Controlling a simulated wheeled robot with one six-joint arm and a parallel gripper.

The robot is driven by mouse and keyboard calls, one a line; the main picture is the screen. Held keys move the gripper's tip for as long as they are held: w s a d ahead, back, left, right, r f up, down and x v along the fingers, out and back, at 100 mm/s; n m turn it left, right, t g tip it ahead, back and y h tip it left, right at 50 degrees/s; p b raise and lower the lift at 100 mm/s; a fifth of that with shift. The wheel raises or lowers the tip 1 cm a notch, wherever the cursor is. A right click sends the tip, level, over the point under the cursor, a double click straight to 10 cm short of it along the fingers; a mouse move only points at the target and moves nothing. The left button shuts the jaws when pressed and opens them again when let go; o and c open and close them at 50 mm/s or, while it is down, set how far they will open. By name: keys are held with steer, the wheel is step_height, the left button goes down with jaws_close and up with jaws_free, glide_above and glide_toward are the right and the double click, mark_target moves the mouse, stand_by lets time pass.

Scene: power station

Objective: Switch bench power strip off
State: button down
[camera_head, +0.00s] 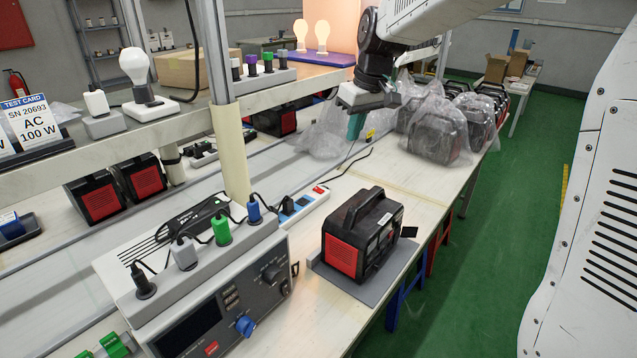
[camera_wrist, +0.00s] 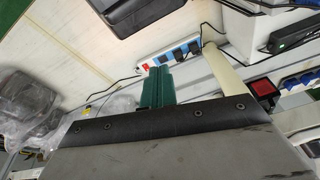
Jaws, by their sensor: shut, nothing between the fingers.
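The bench power strip (camera_head: 304,206) is a white bar lying on the bench behind the red and black power unit. It has blue sockets, a black plug and a red switch (camera_head: 320,190) at its far end. In the wrist view the strip (camera_wrist: 172,54) runs just beyond my fingertips, its red switch (camera_wrist: 146,67) at the left end. My gripper (camera_head: 355,128) has green fingers, which are shut and empty. In the wrist view the fingers (camera_wrist: 157,80) point towards the switch end; I cannot tell whether they touch it. The switch position is too small to read.
A red and black power unit (camera_head: 363,237) stands on a grey mat near the front edge. A grey instrument (camera_head: 225,310) carries another strip with plugs. Plastic-wrapped units (camera_head: 437,130) stand right of my gripper. A cream post (camera_head: 229,150) and a shelf are at left.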

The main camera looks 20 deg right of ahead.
steer(key=w+f+n, duration=0.1)
steer(key=w+f, duration=0.3)
steer(key=w, duration=0.3)
steer(key=w+f+n, duration=0.1)
steer(key=w+f, duration=0.3)
steer(key=w, duration=0.3)
glide_above(316, 188)
steer(key=s+d, duration=0.3)
steer(key=s, duration=0.1)
step_height(316, 188, down, 8)
steer(key=shift+n+t+y, duration=0.3)
steer(key=shift+n, duration=0.1)
steer(key=x, duration=1.3)
steer(key=shift+s+d+f, duration=0.1)
steer(key=shift+s+f, duration=0.05)
steer(key=shift+f, duration=0.35)
